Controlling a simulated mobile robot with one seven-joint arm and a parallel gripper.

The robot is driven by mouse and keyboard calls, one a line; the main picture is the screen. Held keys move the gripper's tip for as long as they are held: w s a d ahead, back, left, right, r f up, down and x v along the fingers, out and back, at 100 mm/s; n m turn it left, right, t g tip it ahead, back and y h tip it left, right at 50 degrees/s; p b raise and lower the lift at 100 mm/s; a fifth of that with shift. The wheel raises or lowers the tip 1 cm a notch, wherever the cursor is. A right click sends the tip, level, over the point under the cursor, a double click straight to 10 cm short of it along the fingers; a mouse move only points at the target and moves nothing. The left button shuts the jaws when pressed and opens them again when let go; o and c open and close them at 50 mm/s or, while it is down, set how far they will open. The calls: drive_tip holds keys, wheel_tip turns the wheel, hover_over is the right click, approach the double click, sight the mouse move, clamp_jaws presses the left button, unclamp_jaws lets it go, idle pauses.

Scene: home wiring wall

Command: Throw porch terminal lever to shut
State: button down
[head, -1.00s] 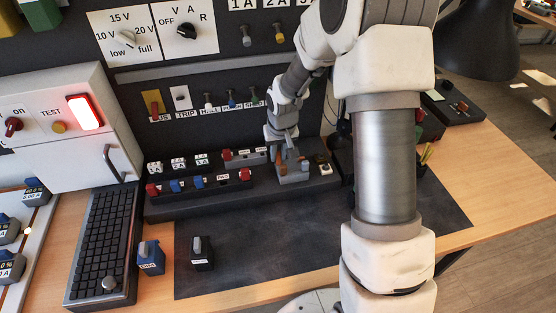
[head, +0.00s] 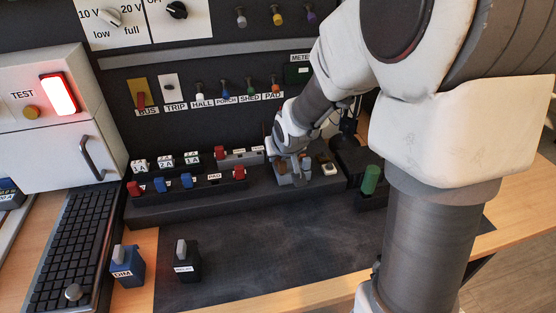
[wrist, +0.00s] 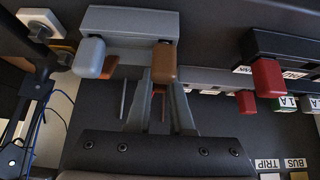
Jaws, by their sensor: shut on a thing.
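A grey terminal block (wrist: 128,22) with a grey lever (wrist: 89,58) and a brown lever (wrist: 165,62) shows upside down in the wrist view. My gripper (wrist: 161,82) is shut on the brown lever, with its fingertips at the lever's end. In the head view my gripper (head: 290,156) reaches down onto the same block (head: 292,180) at the right of the dark bench shelf, and largely covers the levers. No porch label can be read on this block, so I cannot tell which lever bears that name.
Red-levered blocks (head: 239,172) and blue levers (head: 186,180) stand left of my gripper. A white switch (head: 326,167) and green cylinder (head: 371,180) are on the right. Labelled toggles (head: 227,90) line the wall behind. The dark mat (head: 270,250) in front is mostly clear.

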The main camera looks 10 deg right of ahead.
idle(0.4)
drive_tip(key=c, duration=0.8)
unclamp_jaws()
drive_tip(key=shift+r, duration=0.1)
drive_tip(key=p+v, duration=1)
drive_tip(key=v, duration=0.7)
drive_tip(key=shift+s, duration=0.2)
